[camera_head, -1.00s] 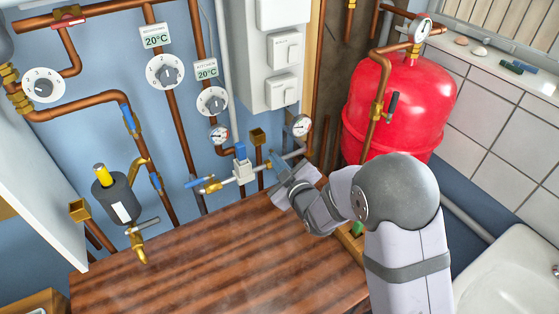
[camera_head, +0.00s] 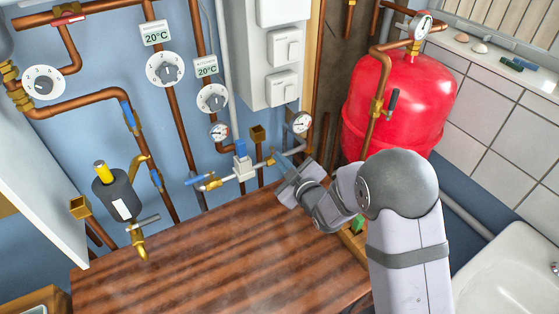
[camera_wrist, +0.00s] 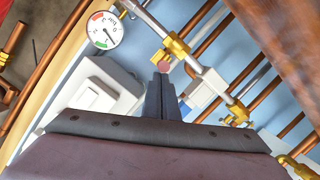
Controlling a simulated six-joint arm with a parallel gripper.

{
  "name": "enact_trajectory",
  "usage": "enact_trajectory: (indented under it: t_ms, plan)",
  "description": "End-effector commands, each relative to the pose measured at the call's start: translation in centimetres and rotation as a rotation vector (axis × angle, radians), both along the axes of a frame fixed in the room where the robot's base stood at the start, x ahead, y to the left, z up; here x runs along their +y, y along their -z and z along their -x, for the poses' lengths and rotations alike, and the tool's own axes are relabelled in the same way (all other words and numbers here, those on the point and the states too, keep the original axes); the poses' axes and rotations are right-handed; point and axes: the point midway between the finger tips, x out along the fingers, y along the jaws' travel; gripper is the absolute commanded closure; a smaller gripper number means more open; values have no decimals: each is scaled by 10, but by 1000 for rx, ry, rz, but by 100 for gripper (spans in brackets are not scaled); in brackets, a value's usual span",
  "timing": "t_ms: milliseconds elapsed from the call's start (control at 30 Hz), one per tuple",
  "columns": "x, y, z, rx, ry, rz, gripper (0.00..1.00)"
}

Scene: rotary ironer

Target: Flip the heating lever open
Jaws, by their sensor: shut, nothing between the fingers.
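My gripper (camera_head: 281,161) is shut and empty, at the right end of the silver valve pipe (camera_head: 228,179) above the wooden top. In the wrist view its closed fingertips (camera_wrist: 162,80) lie just below a brass valve (camera_wrist: 176,46) with a small reddish round end. I cannot tell whether they touch it. A blue lever (camera_head: 198,181) sticks out to the left from the pipe's left brass valve. A white block (camera_head: 243,169) with a blue top sits between the two valves. No label shows which one is the heating lever, and the right valve's handle is not clear.
A pressure gauge (camera_head: 300,122) is close above my gripper; it also shows in the wrist view (camera_wrist: 104,31). White switch boxes (camera_head: 282,88) hang above. The red tank (camera_head: 400,105) stands to the right. The wooden top (camera_head: 190,260) is clear.

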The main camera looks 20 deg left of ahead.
Motion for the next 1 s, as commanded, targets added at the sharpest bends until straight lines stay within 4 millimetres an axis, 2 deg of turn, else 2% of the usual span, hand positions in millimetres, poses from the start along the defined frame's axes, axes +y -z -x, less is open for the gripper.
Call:
enact_trajectory:
  t_ms: [1000]
  plan:
    - [-10,1,-8,1,-143,1,100]
